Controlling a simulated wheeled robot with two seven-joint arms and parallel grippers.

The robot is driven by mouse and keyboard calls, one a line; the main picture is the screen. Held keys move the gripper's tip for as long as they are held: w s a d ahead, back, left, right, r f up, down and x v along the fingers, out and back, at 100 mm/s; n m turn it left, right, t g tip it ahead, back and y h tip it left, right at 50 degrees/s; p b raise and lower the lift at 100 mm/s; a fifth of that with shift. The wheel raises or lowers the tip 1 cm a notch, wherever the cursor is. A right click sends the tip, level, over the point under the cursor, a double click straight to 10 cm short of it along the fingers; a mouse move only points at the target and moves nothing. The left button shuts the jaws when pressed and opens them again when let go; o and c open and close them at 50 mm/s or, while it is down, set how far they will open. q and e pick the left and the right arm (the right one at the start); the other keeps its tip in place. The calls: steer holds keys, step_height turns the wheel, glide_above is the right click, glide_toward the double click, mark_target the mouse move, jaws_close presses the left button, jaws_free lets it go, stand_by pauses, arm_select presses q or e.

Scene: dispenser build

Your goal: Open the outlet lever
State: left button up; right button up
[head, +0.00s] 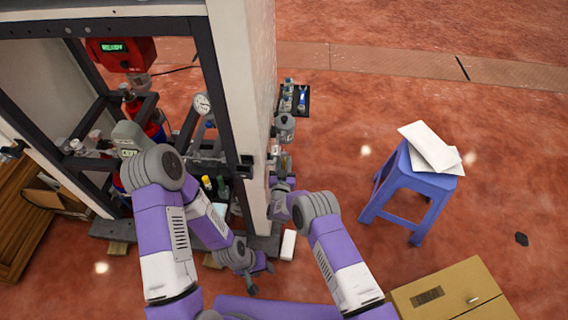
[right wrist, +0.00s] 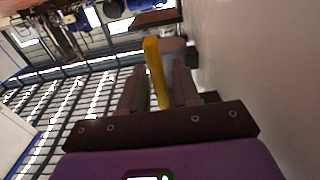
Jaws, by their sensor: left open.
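The outlet lever is a yellow handle (right wrist: 155,72). In the right wrist view it stands slightly tilted between the two dark fingers of my right gripper (right wrist: 158,90). The fingers are apart with the lever between them; I cannot tell whether they press on it. In the head view my right gripper (head: 281,182) is at the right side of the pale wall panel, just below the small fittings mounted there. My left gripper (head: 257,270) is open and empty, low near the floor in front of the frame's base.
The pale panel (head: 240,90) stands close beside my right gripper. A dark frame (head: 205,70) holds a red unit (head: 120,52) and bottles at the left. A blue stool (head: 410,180) with papers and a cardboard box (head: 450,292) stand at the right. Floor between panel and stool is clear.

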mark_target(284, 166)
jaws_close()
steer(key=g+p, duration=0.1)
steer(key=s+g+p, duration=0.1)
steer(key=p, duration=0.1)
steer(key=shift+s+r, duration=0.2)
steer(key=shift+r, duration=0.1)
steer(key=shift+s+r+g+p, duration=0.1)
steer(key=shift+s+g+p, duration=0.45)
steer(key=shift+g+p, duration=0.55)
steer(key=shift+s+r+g+p, duration=0.1)
steer(key=shift+s+g+p, duration=0.55)
steer(key=shift+g, duration=0.75)
steer(key=shift+o, duration=1)
jaws_free()
steer(key=shift+w, duration=0.1)
